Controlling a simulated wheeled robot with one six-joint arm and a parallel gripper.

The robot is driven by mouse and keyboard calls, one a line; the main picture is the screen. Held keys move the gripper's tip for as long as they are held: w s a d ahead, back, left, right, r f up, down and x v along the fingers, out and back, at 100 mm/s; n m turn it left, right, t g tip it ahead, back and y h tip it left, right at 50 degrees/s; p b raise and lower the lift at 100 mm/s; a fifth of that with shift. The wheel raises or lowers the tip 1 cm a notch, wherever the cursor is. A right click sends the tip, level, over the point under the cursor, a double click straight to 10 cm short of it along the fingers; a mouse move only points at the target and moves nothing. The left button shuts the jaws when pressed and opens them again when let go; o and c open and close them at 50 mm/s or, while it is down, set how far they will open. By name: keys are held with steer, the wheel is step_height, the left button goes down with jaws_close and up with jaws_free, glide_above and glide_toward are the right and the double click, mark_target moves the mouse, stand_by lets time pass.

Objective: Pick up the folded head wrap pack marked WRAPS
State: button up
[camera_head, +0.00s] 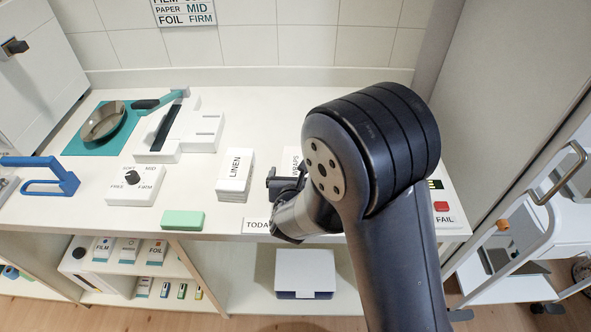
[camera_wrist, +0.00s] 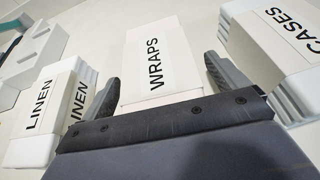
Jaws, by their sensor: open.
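The white folded pack marked WRAPS (camera_wrist: 159,64) lies on the counter, straight ahead of my gripper in the wrist view. In the head view only a strip of the WRAPS pack (camera_head: 290,160) shows behind my arm. My gripper (camera_wrist: 160,80) is open, with one finger on each side of the near part of the pack. I cannot tell whether the fingers touch it. In the head view my gripper (camera_head: 287,180) is partly hidden by my own wrist.
A LINEN pack (camera_head: 235,176) stands left of the WRAPS pack, and a CASES pack (camera_wrist: 275,50) stands right of it. A green block (camera_head: 183,220), a dial box (camera_head: 135,185) and a TODAY label (camera_head: 257,226) sit near the counter's front edge. A cart stands right.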

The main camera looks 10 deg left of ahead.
steer(key=shift+c, duration=0.4)
steer(key=c, duration=1.1)
